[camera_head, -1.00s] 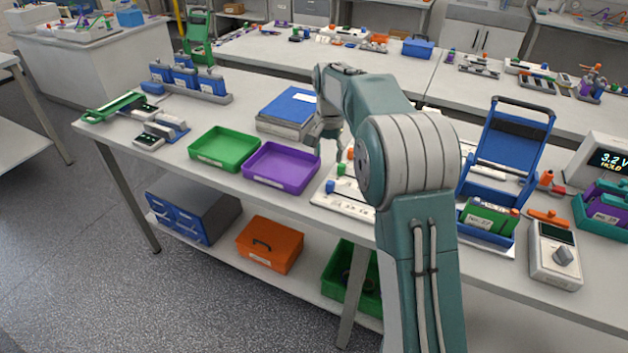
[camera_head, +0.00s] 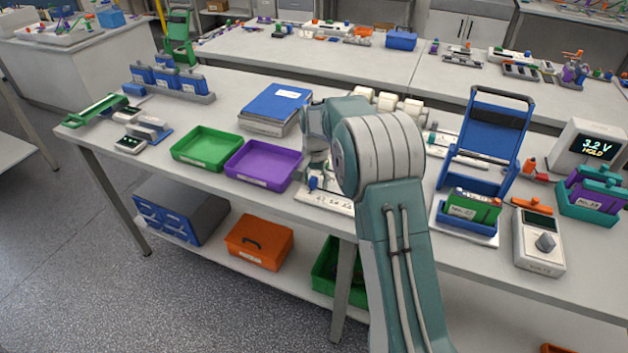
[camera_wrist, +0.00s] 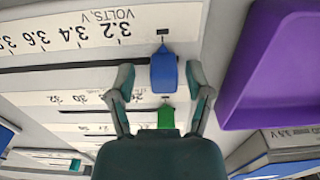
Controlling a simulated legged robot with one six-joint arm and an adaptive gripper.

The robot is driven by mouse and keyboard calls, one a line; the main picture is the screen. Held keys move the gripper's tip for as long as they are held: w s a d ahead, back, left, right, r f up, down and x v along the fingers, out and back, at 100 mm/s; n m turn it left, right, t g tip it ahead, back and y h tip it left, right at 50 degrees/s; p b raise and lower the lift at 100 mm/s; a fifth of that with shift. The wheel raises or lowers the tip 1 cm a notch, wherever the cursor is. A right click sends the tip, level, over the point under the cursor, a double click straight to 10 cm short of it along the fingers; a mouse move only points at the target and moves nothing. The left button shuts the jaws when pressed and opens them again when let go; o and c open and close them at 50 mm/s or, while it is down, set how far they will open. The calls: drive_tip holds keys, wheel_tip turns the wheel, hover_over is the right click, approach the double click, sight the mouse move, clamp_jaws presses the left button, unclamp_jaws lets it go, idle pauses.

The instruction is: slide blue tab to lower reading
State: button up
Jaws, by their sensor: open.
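The blue tab (camera_wrist: 164,70) is in the wrist view, at the right end of the dark slot on the white slider board (camera_head: 338,206). It stands right of the printed 3.2 on a volts scale (camera_wrist: 95,38) that shows upside down, with numbers rising leftward. My gripper (camera_wrist: 162,78) is open, with one fingertip on each side of the blue tab and a visible gap at both sides. In the head view the blue tab (camera_head: 313,183) shows beside my gripper, partly hidden by the arm. A green tab (camera_wrist: 166,116) sits on a neighbouring scale, between my fingers.
A meter (camera_head: 592,150) reads 3.2 V HOLD at the right. A purple tray (camera_head: 262,182) lies just left of the board, also close in the wrist view (camera_wrist: 275,75). A blue stand (camera_head: 492,130) is right of my arm.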

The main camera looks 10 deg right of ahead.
sight(326, 191)
drive_tip(key=shift+a, duration=0.15)
clamp_jaws()
drive_tip(key=shift+a, duration=0.2)
drive_tip(key=shift+s+d+f, duration=0.1)
drive_tip(key=shift+s+d, duration=0.5)
drive_tip(key=shift+d, duration=0.2)
drive_tip(key=shift+s+d, duration=0.6)
drive_tip(key=shift+d, duration=0.15)
unclamp_jaws()
drive_tip(key=shift+a, duration=0.15)
drive_tip(key=shift+w, duration=0.1)
drive_tip(key=shift+r, duration=0.35)
wheel_tip(326, 191, up, 11)
drive_tip(key=shift+r, duration=0.15)
